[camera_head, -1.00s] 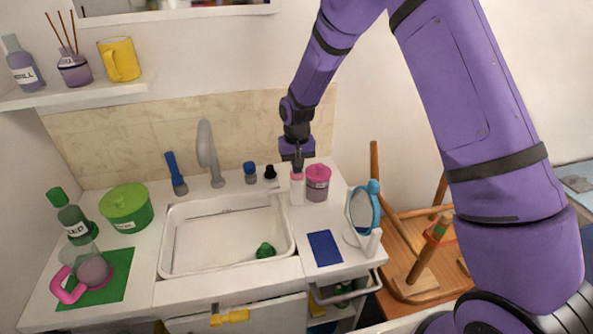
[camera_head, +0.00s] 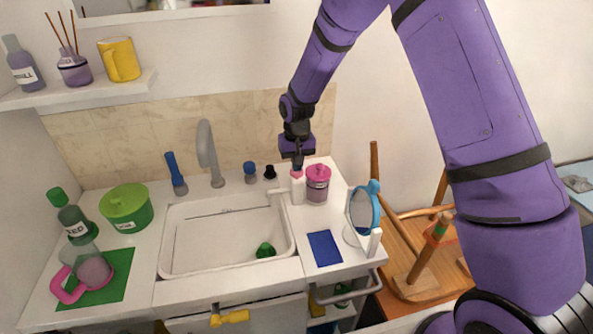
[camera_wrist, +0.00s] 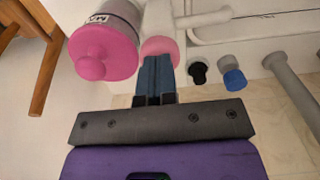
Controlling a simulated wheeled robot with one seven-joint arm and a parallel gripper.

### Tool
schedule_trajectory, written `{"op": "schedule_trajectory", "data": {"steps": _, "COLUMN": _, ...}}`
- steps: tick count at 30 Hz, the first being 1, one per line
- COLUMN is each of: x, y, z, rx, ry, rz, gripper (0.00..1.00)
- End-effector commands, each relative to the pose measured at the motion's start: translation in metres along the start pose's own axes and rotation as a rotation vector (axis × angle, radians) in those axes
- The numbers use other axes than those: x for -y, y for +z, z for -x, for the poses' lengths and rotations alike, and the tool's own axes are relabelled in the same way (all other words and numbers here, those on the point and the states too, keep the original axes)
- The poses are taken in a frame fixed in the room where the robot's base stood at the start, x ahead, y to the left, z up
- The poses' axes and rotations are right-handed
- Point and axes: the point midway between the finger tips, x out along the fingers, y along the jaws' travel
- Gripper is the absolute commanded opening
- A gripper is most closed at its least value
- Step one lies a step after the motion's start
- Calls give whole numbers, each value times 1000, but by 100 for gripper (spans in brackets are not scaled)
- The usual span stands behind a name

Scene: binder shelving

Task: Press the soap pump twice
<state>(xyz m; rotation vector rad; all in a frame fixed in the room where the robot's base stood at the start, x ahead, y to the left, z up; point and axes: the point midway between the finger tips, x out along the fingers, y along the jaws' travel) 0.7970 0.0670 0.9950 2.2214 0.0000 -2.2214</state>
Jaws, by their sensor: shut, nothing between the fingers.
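The soap pump (camera_head: 298,188) is a small white bottle with a pink top, standing on the counter right of the sink. Its pink top (camera_wrist: 160,46) also shows in the wrist view, just beyond my fingertips. My gripper (camera_head: 298,166) is shut and empty, pointing down directly over the pink top. In the wrist view my gripper (camera_wrist: 156,62) has its fingers together and overlaps the edge of the top. I cannot tell whether they touch or whether the top is pushed down.
A pink-lidded jar (camera_head: 317,184) stands close right of the pump. A blue round mirror (camera_head: 364,210) stands farther right, with a blue cloth (camera_head: 325,248) in front. The black knob (camera_head: 270,172), blue knob (camera_head: 250,172) and sink (camera_head: 228,236) lie to the left.

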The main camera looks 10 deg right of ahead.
Motion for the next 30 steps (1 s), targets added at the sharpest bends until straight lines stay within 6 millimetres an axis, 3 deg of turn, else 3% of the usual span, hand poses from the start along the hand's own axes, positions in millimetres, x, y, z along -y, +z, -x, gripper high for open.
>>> {"op": "schedule_trajectory", "data": {"steps": 8, "x": 0, "y": 0, "z": 4, "rx": 0, "ry": 0, "rz": 0, "gripper": 0}}
{"op": "schedule_trajectory", "data": {"steps": 22, "x": 0, "y": 0, "z": 32, "rx": -1, "ry": 0, "rz": 0, "gripper": 0}}
{"op": "schedule_trajectory", "data": {"steps": 30, "x": 0, "y": 0, "z": 34, "rx": 0, "ry": 0, "rz": 0, "gripper": 0}}
